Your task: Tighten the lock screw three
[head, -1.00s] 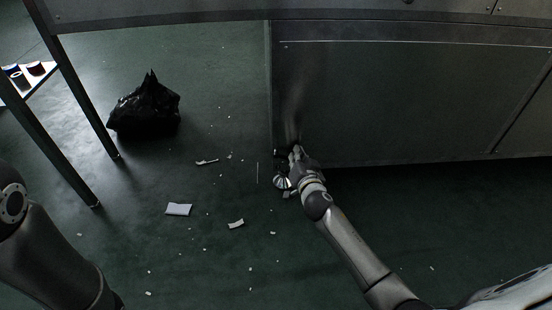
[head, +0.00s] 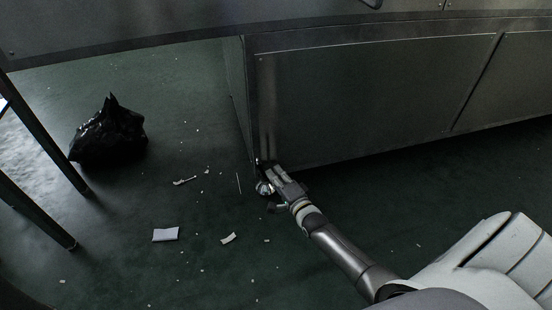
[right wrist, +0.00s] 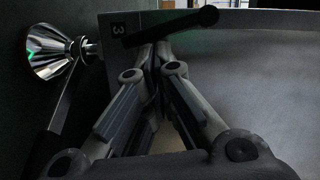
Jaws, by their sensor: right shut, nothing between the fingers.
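In the right wrist view, a dark lever (right wrist: 185,25) with a rounded end lies across the top, beside a plate marked "3" (right wrist: 118,28). It looks like the handle of lock screw three; the screw's thread is hidden. A shiny chrome cone-shaped foot (right wrist: 55,52) on a short stem is to the left. My right gripper (right wrist: 155,50) is shut and empty, its fingertips just at the lever; I cannot tell whether they touch it. In the head view, my right gripper (head: 266,170) is at the cabinet's lower left corner, by the chrome foot (head: 264,188). My left gripper is out of view.
The dark metal cabinet (head: 370,95) stands just above the floor. A black bag (head: 108,135), a white scrap (head: 166,235) and small litter lie on the green floor to the left. Dark table legs (head: 45,220) stand at far left. The floor around the gripper is mostly clear.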

